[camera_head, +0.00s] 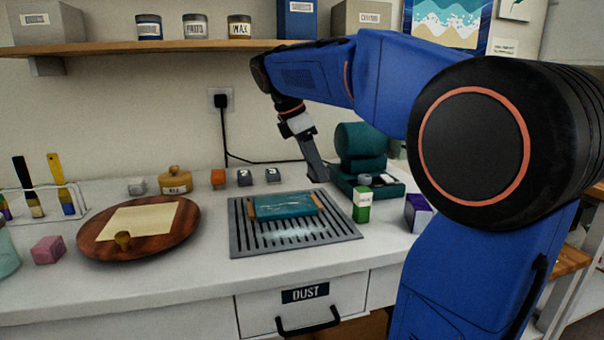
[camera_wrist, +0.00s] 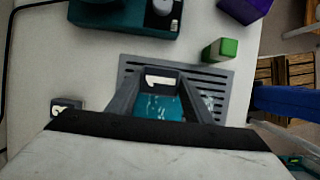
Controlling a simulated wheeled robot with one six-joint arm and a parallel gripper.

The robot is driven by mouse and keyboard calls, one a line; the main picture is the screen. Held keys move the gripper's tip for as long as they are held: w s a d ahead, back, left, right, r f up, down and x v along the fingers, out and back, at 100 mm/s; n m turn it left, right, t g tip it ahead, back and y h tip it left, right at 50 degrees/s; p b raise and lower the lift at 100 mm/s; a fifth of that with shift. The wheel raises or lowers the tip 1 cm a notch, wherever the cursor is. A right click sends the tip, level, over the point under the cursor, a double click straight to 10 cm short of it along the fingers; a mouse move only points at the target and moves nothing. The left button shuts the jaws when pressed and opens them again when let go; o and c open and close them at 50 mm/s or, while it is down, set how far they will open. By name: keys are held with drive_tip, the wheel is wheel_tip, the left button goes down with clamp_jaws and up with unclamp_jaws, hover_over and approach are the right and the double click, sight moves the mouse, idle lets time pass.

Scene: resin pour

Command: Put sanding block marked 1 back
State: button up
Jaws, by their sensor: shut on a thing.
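My gripper (camera_head: 318,174) hangs above the counter, behind and right of the slotted grey grate. In the wrist view its two fingers (camera_wrist: 160,84) are shut on a small dark grey block (camera_wrist: 160,72) with a white mark, likely the sanding block marked 1; the mark is not clearly legible. In the head view the held block cannot be told apart from the fingers. A grey block marked 2 (camera_head: 244,177) and a grey block marked 3 (camera_head: 273,175) stand at the back of the counter. The block marked 3 also shows in the wrist view (camera_wrist: 66,105).
A teal board (camera_head: 283,207) lies on the grate (camera_head: 245,243). An orange block (camera_head: 217,177) stands left of block 2. A teal machine (camera_head: 361,150), green box (camera_head: 361,207) and purple box (camera_head: 417,212) are at right. A round wooden board (camera_head: 92,244) lies left.

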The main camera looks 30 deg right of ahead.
hover_over(301, 178)
drive_tip(key=a, duration=0.1)
drive_tip(key=shift+s+a+f, duration=0.1)
drive_tip(key=shift+a+f, duration=0.05)
drive_tip(key=shift+f, duration=3.1)
drive_tip(key=shift+w+f, duration=0.25)
drive_tip(key=shift+f, duration=0.05)
drive_tip(key=shift+s+f, duration=0.1)
drive_tip(key=shift+f, duration=0.3)
